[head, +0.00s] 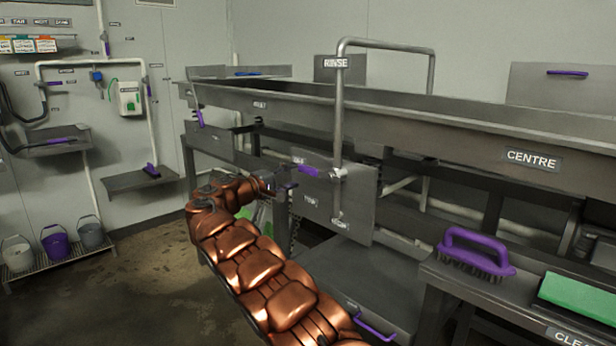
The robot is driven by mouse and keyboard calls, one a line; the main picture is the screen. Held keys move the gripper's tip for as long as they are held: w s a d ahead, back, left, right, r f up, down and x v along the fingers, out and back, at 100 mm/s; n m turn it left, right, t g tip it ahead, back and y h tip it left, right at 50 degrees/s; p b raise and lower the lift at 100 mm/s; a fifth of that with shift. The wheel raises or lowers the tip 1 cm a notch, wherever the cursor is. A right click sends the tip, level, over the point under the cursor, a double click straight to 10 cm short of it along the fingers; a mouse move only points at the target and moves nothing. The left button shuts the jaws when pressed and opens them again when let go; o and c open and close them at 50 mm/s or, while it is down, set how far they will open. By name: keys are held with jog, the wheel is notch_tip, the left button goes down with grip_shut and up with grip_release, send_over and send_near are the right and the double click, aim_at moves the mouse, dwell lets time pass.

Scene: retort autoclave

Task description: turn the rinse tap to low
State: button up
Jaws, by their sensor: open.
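The rinse tap has a purple handle (308,171) on a grey plate (346,205) on the front of the long steel trough. A bent steel pipe (339,110) with a RINSE sign (335,62) rises above it. Small markings on the plate are too small to read surely, so the handle's setting cannot be told. My copper-coloured arm reaches up from the bottom. My gripper (284,187) is open, just left of and slightly below the purple handle in the picture. I see no contact with the handle, but the depth between them is unclear.
The steel trough (440,118) spans the upper right, with a CENTRE label. A purple brush (475,254) and a green pad (580,296) lie on the right bench. A purple-handled drawer (370,290) is below the plate. Buckets (56,247) stand far left; floor between is clear.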

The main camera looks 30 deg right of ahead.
aim_at(307, 171)
jog(key=shift+x, duration=3.9)
grip_shut()
